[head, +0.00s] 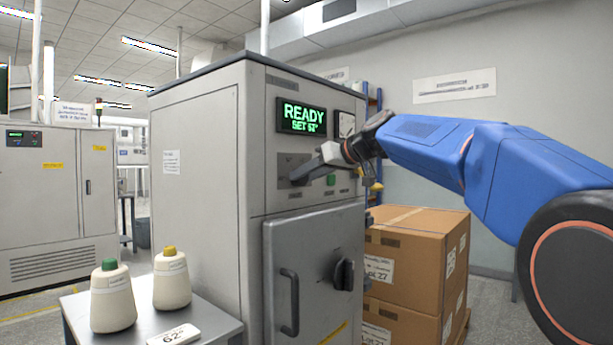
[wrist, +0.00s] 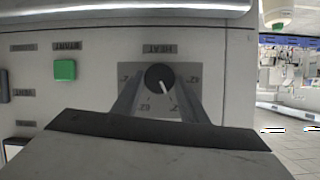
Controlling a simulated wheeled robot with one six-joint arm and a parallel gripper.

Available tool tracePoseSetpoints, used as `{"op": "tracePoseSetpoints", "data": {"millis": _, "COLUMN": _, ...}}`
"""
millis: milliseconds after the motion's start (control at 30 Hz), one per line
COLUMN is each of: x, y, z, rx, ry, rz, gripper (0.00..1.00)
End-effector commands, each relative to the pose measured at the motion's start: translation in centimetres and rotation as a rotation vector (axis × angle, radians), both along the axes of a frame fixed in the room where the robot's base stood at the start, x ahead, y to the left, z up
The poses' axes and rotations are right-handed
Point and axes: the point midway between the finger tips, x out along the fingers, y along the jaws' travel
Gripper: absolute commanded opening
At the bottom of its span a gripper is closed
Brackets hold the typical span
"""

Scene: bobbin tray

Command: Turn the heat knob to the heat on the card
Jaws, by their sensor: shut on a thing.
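The heat knob (wrist: 155,72) is a dark round dial with a white pointer line on a grey plate; the line points down and slightly right in the wrist view. My gripper (wrist: 158,95) has one finger on each side of the knob and is shut on it. In the head view my gripper (head: 308,170) reaches the cabinet's control panel and hides the knob. The card (head: 174,335) lies on the small table and reads 62°. The display (head: 302,116) shows READY in green, with a SET line below whose digits are blurred.
A green button (wrist: 64,69) is near the knob. The grey cabinet (head: 200,190) has a lower door with a handle (head: 289,302). Two yarn cones, one green-tipped (head: 113,300) and one yellow-tipped (head: 172,280), stand on the table (head: 75,305). Cardboard boxes (head: 415,255) are stacked at right.

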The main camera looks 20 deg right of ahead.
Motion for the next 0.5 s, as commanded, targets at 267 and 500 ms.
{"op": "tracePoseSetpoints", "data": {"millis": 267, "x": 0.24, "y": -0.34, "z": -0.07, "rx": 0.156, "ry": 0.114, "rz": -0.002, "gripper": 0.17}}
{"op": "tracePoseSetpoints", "data": {"millis": 500, "x": 0.40, "y": -0.57, "z": -0.13, "rx": 0.338, "ry": 0.246, "rz": -0.002, "gripper": 0.17}}
